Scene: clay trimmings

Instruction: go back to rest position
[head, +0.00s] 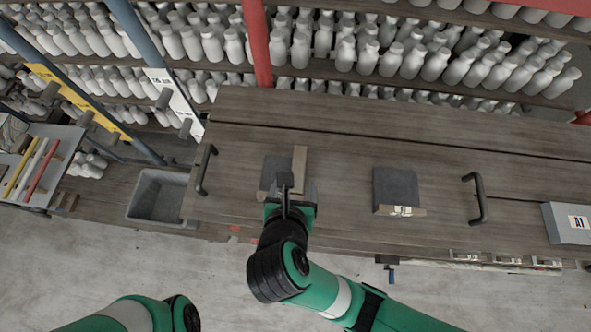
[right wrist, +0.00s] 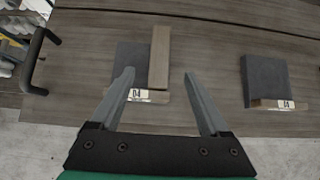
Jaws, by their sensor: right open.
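My right gripper (head: 290,188) is over the wooden table, at the near side of a dark slab (head: 272,168) with a light wooden strip (head: 300,160) on its right part. In the right wrist view my gripper (right wrist: 158,74) is open, its two fingers apart with nothing between the tips. The dark slab (right wrist: 130,62) and wooden strip (right wrist: 159,55) lie beyond the fingers. A numbered label (right wrist: 137,94) shows on the slab's near edge. My left arm (head: 140,315) shows only at the bottom left; its gripper is out of view.
A second dark slab (head: 395,184) with a labelled wooden front edge lies to the right. Dark handles (head: 205,170) (head: 478,198) stand up from the table. A grey bin (head: 158,197) is at left, a grey A1 box (head: 562,232) at right. Shelves of white bottles (head: 370,58) stand behind.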

